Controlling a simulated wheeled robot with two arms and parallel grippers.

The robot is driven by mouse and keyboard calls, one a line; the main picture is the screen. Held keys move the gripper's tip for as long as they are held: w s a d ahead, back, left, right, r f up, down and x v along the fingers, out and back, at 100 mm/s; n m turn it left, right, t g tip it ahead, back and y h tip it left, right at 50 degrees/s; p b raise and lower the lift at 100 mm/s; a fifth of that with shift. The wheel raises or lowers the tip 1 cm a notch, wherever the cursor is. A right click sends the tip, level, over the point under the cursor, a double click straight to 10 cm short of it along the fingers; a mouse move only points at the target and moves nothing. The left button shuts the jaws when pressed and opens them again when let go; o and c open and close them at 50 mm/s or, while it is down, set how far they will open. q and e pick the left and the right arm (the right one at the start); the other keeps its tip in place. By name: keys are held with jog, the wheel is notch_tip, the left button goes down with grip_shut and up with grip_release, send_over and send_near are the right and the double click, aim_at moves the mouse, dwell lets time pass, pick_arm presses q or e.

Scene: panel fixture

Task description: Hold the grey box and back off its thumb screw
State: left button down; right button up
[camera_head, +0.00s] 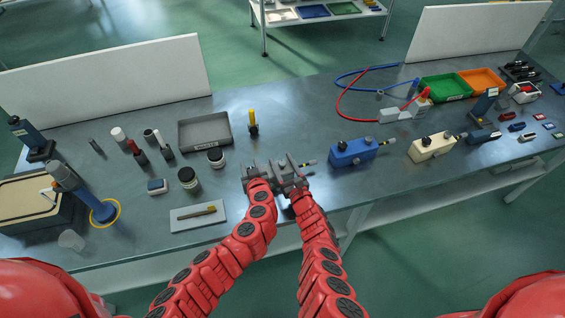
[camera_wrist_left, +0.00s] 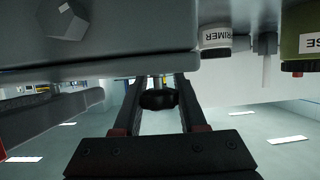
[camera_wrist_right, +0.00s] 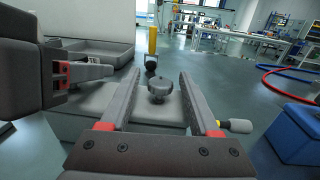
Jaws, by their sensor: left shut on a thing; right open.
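The grey box (camera_wrist_right: 90,98) sits on the bench, mostly covered by my grippers in the head view. Its grey lobed thumb screw (camera_wrist_right: 160,88) stands on top in the right wrist view. My left gripper (camera_head: 254,172) is shut on the box from the left; its finger also shows at the left of the right wrist view (camera_wrist_right: 88,70). A dark round part (camera_wrist_left: 158,98) shows between its fingers in the left wrist view. My right gripper (camera_head: 290,170) is open, with one finger on each side of the thumb screw and visible gaps.
A blue box (camera_head: 352,152) and a cream box (camera_head: 432,146) stand further right. Behind are a grey tray (camera_head: 205,131) and a yellow-handled tool (camera_head: 253,122).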

grip_shut()
dwell(0.3)
jog(key=shift+w+d+n+g+y, duration=0.1)
jog(key=shift+n+g+y, duration=0.35)
jog(key=shift+y, duration=0.25)
jog(key=shift+n+y, duration=0.25)
jog(key=shift+y, duration=0.05)
jog(key=shift+g, duration=0.25)
grip_release()
jog(key=shift+s+f, duration=0.15)
jog(key=shift+s, duration=0.15)
